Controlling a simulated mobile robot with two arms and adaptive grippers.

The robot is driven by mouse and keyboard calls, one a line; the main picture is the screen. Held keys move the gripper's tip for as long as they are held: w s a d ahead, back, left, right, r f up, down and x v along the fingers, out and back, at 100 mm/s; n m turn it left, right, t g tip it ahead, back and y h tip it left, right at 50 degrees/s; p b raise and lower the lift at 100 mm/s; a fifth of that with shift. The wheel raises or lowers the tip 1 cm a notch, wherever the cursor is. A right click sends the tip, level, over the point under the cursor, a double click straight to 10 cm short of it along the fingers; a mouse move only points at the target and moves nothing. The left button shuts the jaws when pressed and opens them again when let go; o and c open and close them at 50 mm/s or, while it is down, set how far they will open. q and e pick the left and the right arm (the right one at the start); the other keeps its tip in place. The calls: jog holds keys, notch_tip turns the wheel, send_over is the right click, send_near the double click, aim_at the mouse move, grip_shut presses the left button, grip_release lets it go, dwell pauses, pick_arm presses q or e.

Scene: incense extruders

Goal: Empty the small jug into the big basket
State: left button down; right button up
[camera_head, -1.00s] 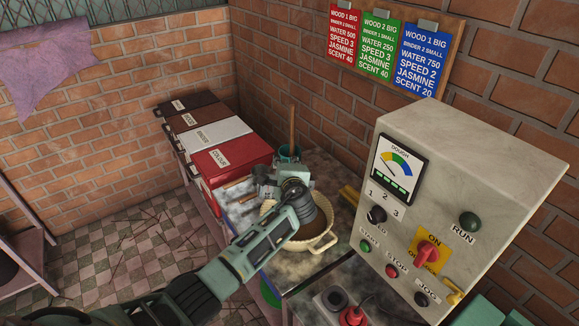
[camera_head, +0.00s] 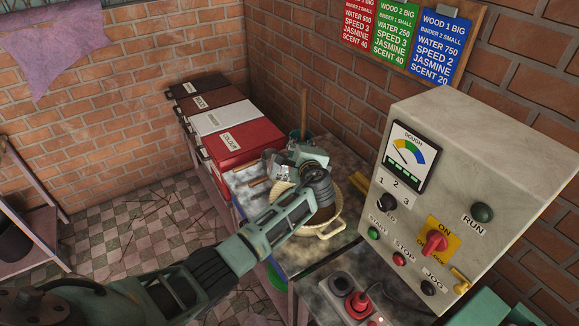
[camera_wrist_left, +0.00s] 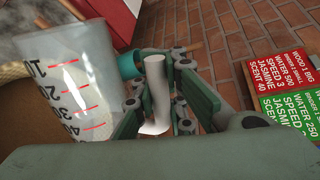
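The small jug (camera_wrist_left: 75,95) is translucent with red marks and numbers, and fills the left of the left wrist view. Its white handle (camera_wrist_left: 156,95) lies between the fingers of my left gripper (camera_wrist_left: 158,100), which is shut on it. I cannot tell how far the jug tilts or what it holds. In the head view, my left gripper (camera_head: 292,158) is over the back of the big basket (camera_head: 325,228), a cream woven basket with loop handles and brown contents. My wrist hides part of the basket, and the jug is hard to make out there. My right gripper is not in view.
The basket stands on a stained worktable (camera_head: 300,255). Labelled bins (camera_head: 235,140) stand behind to the left, and a teal pot (camera_head: 296,136) with a stick is at the back. A control box (camera_head: 450,190) rises close on the right.

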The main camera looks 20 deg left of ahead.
pick_arm(q)
jog(key=shift+a+r, duration=0.1)
jog(key=shift+r, duration=0.05)
notch_tip(320, 180, up, 13)
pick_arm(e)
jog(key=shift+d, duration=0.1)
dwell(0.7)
pick_arm(q)
jog(key=shift+r, duration=0.1)
